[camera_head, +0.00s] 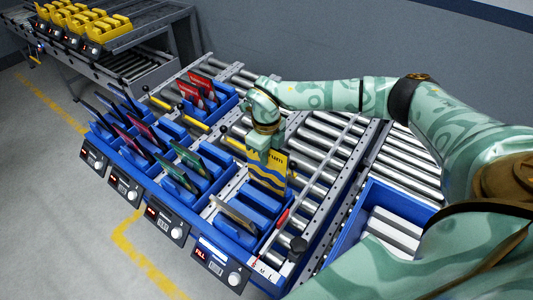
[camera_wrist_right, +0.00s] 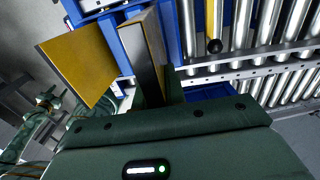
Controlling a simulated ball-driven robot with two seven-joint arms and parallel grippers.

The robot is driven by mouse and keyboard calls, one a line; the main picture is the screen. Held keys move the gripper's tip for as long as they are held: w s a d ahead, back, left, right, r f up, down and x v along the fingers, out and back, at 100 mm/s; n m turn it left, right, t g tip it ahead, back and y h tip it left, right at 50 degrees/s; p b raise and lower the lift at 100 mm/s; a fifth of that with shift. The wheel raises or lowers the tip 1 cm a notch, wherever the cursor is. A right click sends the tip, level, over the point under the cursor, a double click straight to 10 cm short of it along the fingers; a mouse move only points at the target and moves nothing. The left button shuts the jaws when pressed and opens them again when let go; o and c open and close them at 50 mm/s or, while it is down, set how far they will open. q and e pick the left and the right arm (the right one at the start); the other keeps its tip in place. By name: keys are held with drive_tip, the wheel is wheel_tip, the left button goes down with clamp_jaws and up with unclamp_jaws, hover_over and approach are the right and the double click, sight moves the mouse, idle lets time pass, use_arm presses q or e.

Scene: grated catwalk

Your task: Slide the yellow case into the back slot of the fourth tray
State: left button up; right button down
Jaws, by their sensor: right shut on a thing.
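The yellow case (camera_head: 268,172), with a dark wavy band, hangs upright from my right gripper (camera_head: 266,143) in the head view. The gripper is shut on its top edge. The case is over the back part of the fourth tray (camera_head: 232,238), the blue one nearest me with a lit FILL panel. Whether its lower edge is inside the back slot or just above it, I cannot tell. A tan case (camera_head: 234,214) leans in a slot nearer the front. The right wrist view shows two yellowish faces close to the jaws. My left gripper does not show in the head view.
Further blue trays to the left hold dark, red and green cases. Their control panels (camera_head: 168,219) line the front. A blue bin (camera_head: 345,235) with pale boxes stands at right. Steel rollers (camera_head: 315,140) run behind the trays. Yellow trays (camera_head: 80,22) stand far back left.

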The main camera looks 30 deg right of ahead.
sight(266, 173)
drive_tip(key=shift+f, duration=0.1)
drive_tip(key=shift+f+b, duration=2.35)
drive_tip(key=shift+f, duration=1.75)
drive_tip(key=c, duration=1)
unclamp_jaws()
drive_tip(key=shift+o, duration=0.2)
wheel_tip(266, 173, up, 8)
drive_tip(key=p, duration=0.7)
